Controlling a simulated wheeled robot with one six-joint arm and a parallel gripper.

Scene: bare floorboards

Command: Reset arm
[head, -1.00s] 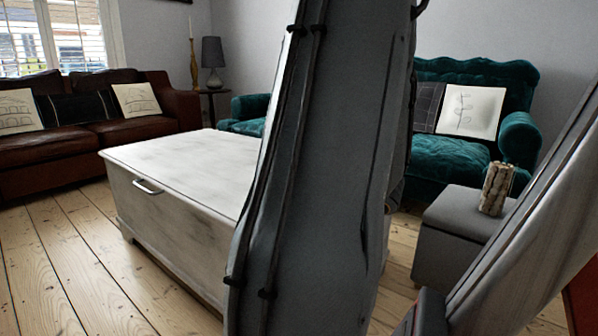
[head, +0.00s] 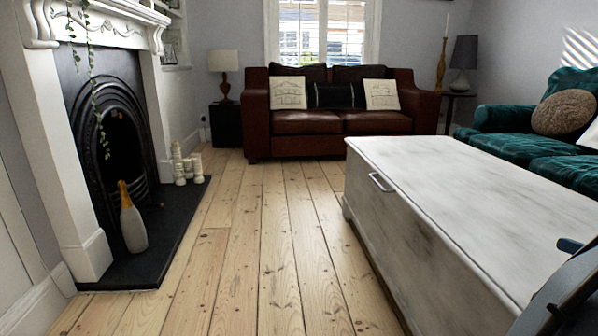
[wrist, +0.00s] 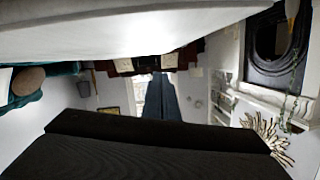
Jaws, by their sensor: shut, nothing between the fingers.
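My gripper (wrist: 158,78) shows in the wrist view as a dark blue-grey tapered shape in the middle, its fingers together with nothing between them. The wide dark ribbed part below it looks like my own gripper body. The wrist picture is upside down, with the floor side at the top. In the head view the gripper is out of sight; only a dark part of my arm shows at the lower right corner.
A whitewashed chest (head: 440,190) stands close at right, near my arm. A fireplace (head: 105,125) with a bottle-shaped vase (head: 132,222) is at left. A brown sofa (head: 330,112) is at the back, a teal sofa (head: 535,125) at right. Floorboards between are clear.

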